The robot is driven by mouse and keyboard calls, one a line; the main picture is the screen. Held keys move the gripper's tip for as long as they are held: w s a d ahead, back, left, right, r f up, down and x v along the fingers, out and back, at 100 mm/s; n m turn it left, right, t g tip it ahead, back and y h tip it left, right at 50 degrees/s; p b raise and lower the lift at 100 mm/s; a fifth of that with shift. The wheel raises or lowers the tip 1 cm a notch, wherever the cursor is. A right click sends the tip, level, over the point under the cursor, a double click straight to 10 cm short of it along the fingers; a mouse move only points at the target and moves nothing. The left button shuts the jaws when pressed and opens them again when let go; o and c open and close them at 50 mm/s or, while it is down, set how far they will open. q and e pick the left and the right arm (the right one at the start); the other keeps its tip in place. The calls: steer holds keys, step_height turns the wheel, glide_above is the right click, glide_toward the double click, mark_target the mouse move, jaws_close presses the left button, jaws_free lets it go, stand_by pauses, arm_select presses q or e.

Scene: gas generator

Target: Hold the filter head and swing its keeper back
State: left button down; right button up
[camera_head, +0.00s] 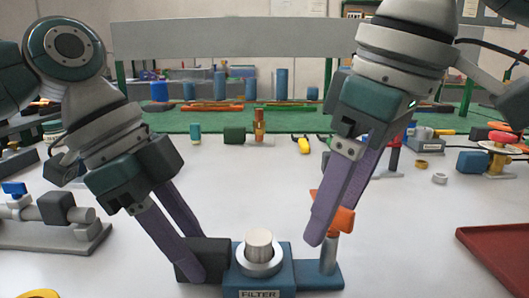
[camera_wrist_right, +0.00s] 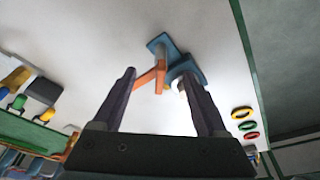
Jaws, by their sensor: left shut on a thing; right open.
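The filter head (camera_head: 266,270), a blue-grey block labelled FILTER with a pale ring and cylinder on top, sits at the front centre of the table. A dark block (camera_head: 217,252) is at its left end. My left gripper (camera_head: 198,262) is shut on this dark block. The orange keeper (camera_head: 344,219) sits on a grey post (camera_head: 329,254) at the right end. My right gripper (camera_head: 326,226) is open at the keeper, its fingers partly hiding it. In the right wrist view the keeper (camera_wrist_right: 147,78) shows between the spread fingers; I cannot tell if they touch it.
A pipe fitting with a blue valve (camera_head: 55,210) stands on the left. A red tray (camera_head: 498,245) is at the front right. The table beside the filter head is clear.

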steer(key=shift+w+a+v, duration=0.2)
steer(key=shift+v, duration=0.95)
steer(key=shift+w+a+v, duration=0.15)
steer(key=shift+a+v, duration=0.05)
steer(key=shift+v, duration=0.95)
steer(key=shift+w+a+v, duration=0.2)
steer(key=shift+v, duration=0.95)
steer(key=shift+r, duration=0.2)
steer(key=shift+c, duration=0.2)
